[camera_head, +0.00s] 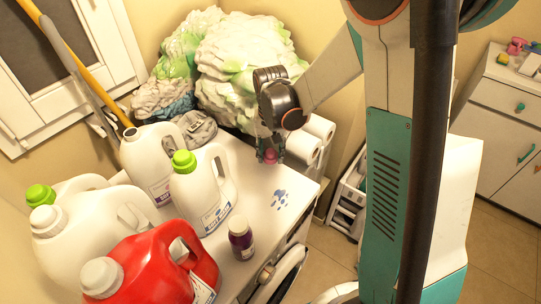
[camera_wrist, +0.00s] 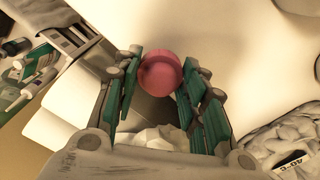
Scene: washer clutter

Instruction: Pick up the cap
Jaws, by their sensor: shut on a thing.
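A small round pink-red cap (camera_wrist: 160,74) sits between the fingertips of my gripper (camera_wrist: 155,85) in the wrist view. The fingers touch it on both sides, and my gripper is shut on it. In the head view my gripper (camera_head: 270,148) points down over the back right part of the white washer top (camera_head: 245,195), and the cap (camera_head: 270,157) shows as a small reddish spot at its tips. I cannot tell how far the cap is above the surface.
White jugs (camera_head: 203,190), a red jug (camera_head: 160,265) and a small purple bottle (camera_head: 241,238) stand on the left and front. A laundry pile (camera_head: 240,65) and grey cloth (camera_head: 197,128) lie behind. Blue spots (camera_head: 280,199) mark otherwise clear washer top.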

